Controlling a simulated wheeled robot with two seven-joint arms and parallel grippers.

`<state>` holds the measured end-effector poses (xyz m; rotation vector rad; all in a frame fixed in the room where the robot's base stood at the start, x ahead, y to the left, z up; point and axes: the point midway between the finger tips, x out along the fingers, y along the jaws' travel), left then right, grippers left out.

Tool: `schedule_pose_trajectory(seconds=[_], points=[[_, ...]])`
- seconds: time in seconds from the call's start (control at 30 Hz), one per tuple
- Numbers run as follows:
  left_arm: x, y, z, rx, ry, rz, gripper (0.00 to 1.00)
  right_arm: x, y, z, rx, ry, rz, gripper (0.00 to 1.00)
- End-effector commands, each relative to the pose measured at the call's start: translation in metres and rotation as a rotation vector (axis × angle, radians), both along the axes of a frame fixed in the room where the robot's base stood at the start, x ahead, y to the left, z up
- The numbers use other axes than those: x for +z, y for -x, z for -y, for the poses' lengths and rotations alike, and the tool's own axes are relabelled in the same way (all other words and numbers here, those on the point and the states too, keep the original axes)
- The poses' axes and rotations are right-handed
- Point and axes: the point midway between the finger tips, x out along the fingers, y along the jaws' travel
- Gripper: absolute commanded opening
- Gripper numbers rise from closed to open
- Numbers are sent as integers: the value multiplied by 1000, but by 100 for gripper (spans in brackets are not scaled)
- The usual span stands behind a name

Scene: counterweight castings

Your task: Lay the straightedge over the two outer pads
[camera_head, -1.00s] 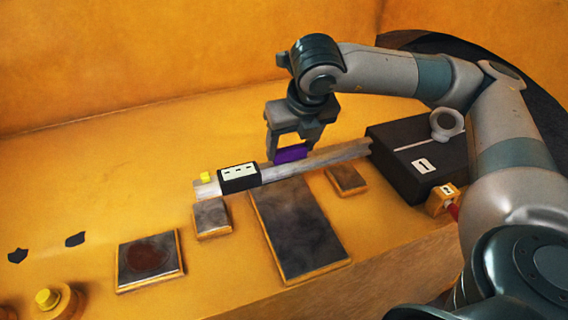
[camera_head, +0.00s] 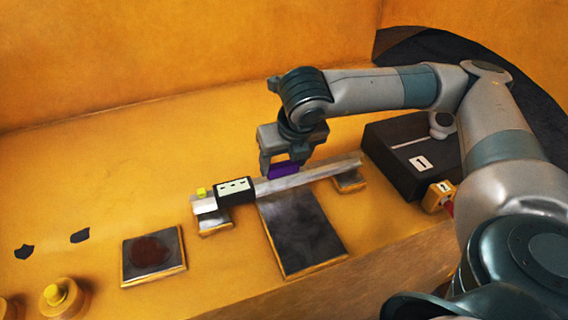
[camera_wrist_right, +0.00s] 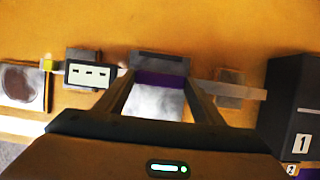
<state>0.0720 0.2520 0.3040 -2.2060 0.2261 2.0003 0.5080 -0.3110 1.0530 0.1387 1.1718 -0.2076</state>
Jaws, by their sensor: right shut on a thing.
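The straightedge (camera_head: 317,174) is a long pale metal bar with a purple grip (camera_head: 284,170), a black block with a white label (camera_head: 235,188) and a yellow knob (camera_head: 201,192). My right gripper (camera_head: 283,168) is shut on the purple grip, which also shows in the right wrist view (camera_wrist_right: 160,79). The bar's left part passes over the small left pad (camera_head: 215,224), its right end over the small right pad (camera_head: 350,183). The large middle pad (camera_head: 302,236) lies between them. I cannot tell whether the bar touches the pads. My left gripper is not in view.
A black box marked 1 (camera_head: 400,142) stands just right of the bar, with an orange block marked 2 (camera_head: 438,195) before it. A pad with a brown round patch (camera_head: 153,255) and a yellow knob (camera_head: 56,294) are at left. The surface behind the bar is clear.

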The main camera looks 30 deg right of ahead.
Motion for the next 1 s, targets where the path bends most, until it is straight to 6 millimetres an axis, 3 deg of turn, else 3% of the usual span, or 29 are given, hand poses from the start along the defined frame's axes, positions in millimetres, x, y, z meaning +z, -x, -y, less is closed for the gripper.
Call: schedule_pose_trajectory(seconds=[0.07,0.17,0.57,0.6,0.63,0.67,1.0], points=[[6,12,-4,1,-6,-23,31,-6,0,0,-1,0,-1,0],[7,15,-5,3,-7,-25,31,-14,0,0,-2,-1,1,0],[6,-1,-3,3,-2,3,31,-17,0,0,-1,-1,2,0],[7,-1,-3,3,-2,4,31,-17,0,0,-1,0,0,69],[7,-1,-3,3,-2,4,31,-17,0,0,-1,-1,-1,76],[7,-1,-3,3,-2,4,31,-17,0,0,-1,-1,-1,81],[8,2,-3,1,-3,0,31,-17,0,0,-1,-1,-1,81]])
